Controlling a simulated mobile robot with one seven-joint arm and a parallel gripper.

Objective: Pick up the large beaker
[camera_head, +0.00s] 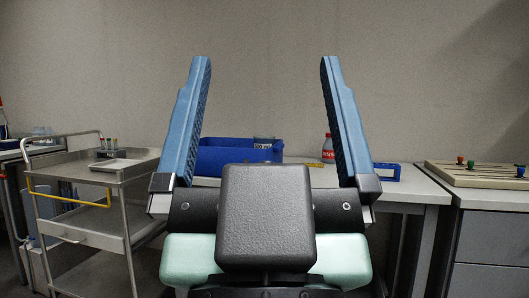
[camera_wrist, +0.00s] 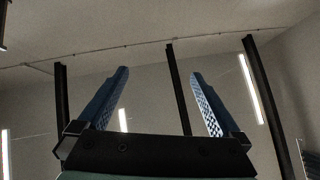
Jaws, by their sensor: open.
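My gripper (camera_head: 265,60) is open and empty, with its two blue fingers pointing up and spread wide in the head view. It also shows in the wrist view (camera_wrist: 160,73), with only ceiling, walls and dark posts beyond it. A clear vessel (camera_head: 264,142) with dark markings, possibly the large beaker, shows at the right end of a blue bin (camera_head: 225,158). It lies beyond the gripper, between the fingers in the picture. Its lower part is hidden, and I cannot tell whether it stands in the bin or behind it. The wrist view shows no beaker.
A bottle with a red label (camera_head: 328,150) and a low blue rack (camera_head: 386,172) are on the bench (camera_head: 420,190). A metal trolley (camera_head: 130,176) stands at left. A board with coloured knobs (camera_head: 440,178) lies on the right cabinet. My gripper hides the bench's middle.

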